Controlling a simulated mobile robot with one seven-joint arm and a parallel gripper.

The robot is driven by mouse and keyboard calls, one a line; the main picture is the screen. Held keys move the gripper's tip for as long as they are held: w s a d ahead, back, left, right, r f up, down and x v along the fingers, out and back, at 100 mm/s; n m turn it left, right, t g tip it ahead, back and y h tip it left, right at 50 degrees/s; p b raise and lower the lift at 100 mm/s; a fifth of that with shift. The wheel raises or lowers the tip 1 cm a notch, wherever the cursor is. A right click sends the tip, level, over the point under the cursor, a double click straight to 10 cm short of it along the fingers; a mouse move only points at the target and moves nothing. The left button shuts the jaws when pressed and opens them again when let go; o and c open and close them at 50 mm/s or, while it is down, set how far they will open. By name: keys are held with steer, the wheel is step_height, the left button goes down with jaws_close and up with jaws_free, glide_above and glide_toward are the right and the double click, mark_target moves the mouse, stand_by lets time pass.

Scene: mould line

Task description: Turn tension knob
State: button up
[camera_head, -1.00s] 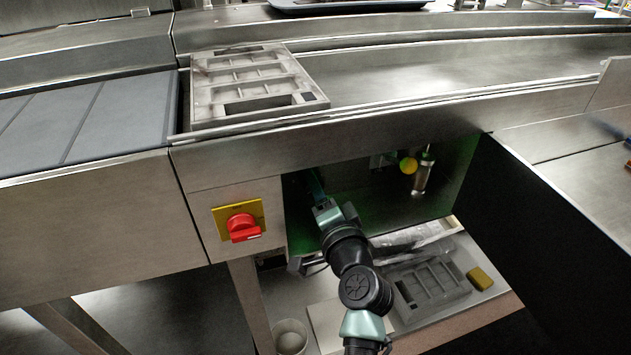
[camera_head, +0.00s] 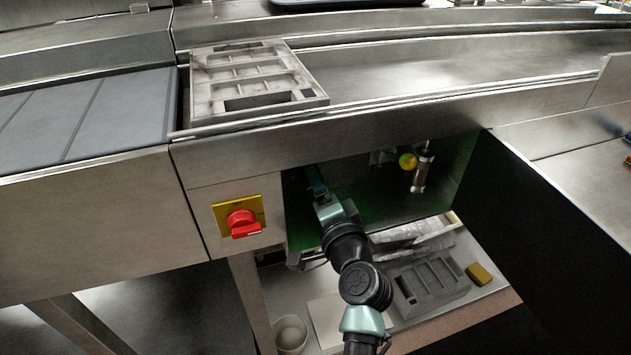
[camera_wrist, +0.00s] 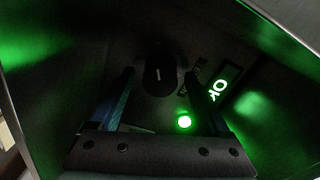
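The tension knob appears to be the dark, rounded knob (camera_wrist: 159,82) with a small pale mark in the wrist view, on a dark panel inside the open cabinet. My gripper (camera_wrist: 159,73) is open, with one finger to the left of the knob and one to the right. Dark gaps show between the fingers and the knob; I cannot tell how far the fingertips are from the panel. A lit green "OK" sign (camera_wrist: 222,88) and a green lamp (camera_wrist: 184,121) glow right of the knob. In the head view my arm reaches into the cabinet, hiding the knob and fingertips.
A red switch (camera_head: 241,223) on a yellow plate is left of the opening. A dark open door (camera_head: 535,240) stands at the right. A yellow ball (camera_head: 407,161) and metal cylinder (camera_head: 422,172) are inside. A lower shelf holds a grey mould (camera_head: 432,287) and yellow block (camera_head: 479,274).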

steer(key=shift+s, duration=0.1)
steer(key=v, duration=1.2)
steer(key=shift+s+d+p, duration=0.2)
steer(key=shift+s+p, duration=0.15)
steer(key=shift+p, duration=0.1)
